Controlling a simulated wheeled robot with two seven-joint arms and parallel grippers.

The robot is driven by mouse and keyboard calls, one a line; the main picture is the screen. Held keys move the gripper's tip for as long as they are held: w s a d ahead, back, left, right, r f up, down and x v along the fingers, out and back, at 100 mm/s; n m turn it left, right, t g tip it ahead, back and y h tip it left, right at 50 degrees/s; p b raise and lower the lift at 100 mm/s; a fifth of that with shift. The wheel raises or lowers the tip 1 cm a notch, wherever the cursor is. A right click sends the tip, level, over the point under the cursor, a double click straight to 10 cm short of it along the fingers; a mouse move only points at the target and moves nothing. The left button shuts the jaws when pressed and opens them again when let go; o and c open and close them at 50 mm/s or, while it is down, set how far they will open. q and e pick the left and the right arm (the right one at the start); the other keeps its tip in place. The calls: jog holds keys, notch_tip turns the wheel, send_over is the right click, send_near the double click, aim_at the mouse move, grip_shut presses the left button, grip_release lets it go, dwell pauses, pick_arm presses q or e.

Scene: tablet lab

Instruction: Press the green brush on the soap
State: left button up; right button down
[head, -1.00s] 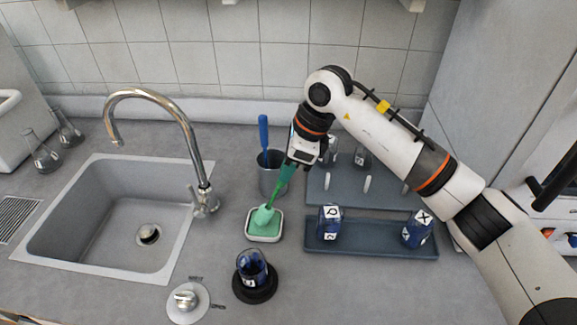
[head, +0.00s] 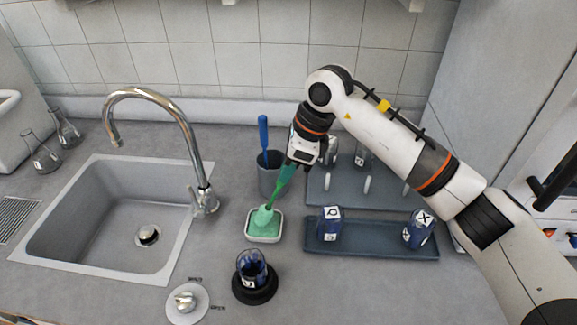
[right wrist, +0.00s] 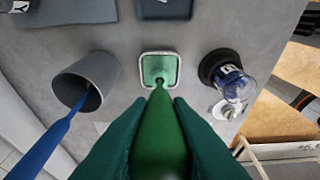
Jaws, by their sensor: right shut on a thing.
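My right gripper (head: 290,163) is shut on the green brush (head: 272,199) and holds it tilted, head down. The brush head (head: 263,215) is at the green soap (head: 262,229) in its small white-rimmed dish and appears to touch it. In the right wrist view the brush handle (right wrist: 160,135) lies between the dark green fingers, with its tip end over the soap (right wrist: 158,68). The exact contact is partly hidden there by the brush. My left gripper is in neither view.
A grey cup (head: 270,182) with a blue-handled brush (head: 263,134) stands behind the dish. A blue beaker (head: 252,268) on a black base is in front. A sink (head: 100,262) is at left; a dark tray (head: 375,240) with two labelled blue beakers is at right.

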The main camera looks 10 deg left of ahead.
jog(key=shift+f, duration=0.15)
jog(key=shift+r+p, duration=0.5)
jog(key=shift+r, duration=0.7)
jog(key=shift+r+p, duration=0.85)
jog(key=shift+r, duration=1.55)
